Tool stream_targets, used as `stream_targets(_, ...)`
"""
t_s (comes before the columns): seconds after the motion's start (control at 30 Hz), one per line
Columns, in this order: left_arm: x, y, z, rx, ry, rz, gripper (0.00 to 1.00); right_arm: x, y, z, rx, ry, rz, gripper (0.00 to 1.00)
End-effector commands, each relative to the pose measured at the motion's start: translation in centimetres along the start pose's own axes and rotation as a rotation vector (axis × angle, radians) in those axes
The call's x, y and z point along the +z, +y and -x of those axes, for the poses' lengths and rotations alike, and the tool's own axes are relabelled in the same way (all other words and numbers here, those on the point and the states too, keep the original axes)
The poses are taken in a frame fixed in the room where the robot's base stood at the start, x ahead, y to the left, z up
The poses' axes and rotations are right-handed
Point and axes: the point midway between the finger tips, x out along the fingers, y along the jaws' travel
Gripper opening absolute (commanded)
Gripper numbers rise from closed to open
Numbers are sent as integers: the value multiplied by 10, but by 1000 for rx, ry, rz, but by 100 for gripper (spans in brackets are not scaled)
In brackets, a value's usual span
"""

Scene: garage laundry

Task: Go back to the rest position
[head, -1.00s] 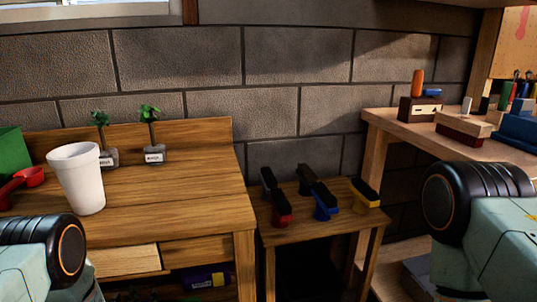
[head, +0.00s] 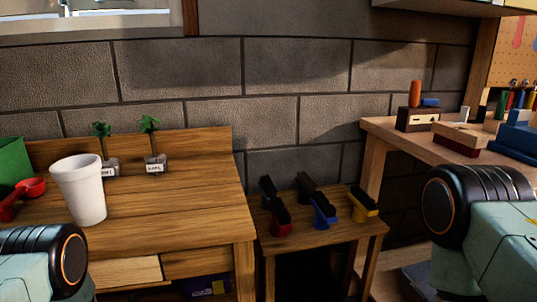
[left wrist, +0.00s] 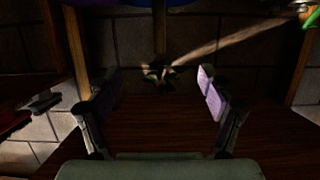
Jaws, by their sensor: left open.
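My left gripper (left wrist: 157,95) shows in the left wrist view with its two fingers spread wide and nothing between them. Beyond the fingers are a dark wooden surface and a brick wall, both dim. My right gripper is not in any view.
A wooden table (head: 170,225) at left holds a white cup (head: 80,190), a red scoop (head: 30,187), a green box (head: 12,162) and two labelled plants. A small table (head: 340,235) holds several coloured brushes. A workbench (head: 400,133) with blocks stands at right.

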Motion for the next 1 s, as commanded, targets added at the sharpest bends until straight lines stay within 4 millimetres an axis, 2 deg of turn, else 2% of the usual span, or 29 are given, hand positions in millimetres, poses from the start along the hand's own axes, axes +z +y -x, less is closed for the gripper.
stream_targets(0.03, -2, 0, 10, 0, -4, 0, 80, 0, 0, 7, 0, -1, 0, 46)
stream_targets(0.3, -2, 1, 56, 2, -4, 0, 80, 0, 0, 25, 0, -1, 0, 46)
stream_targets(0.47, -2, 0, 80, 1, 0, 1, 80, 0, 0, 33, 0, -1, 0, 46)
stream_targets(0.5, -1, 0, 66, 0, 7, 2, 80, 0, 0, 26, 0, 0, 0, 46)
stream_targets(1.0, 2, 0, -19, 0, 4, 1, 80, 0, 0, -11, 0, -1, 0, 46)
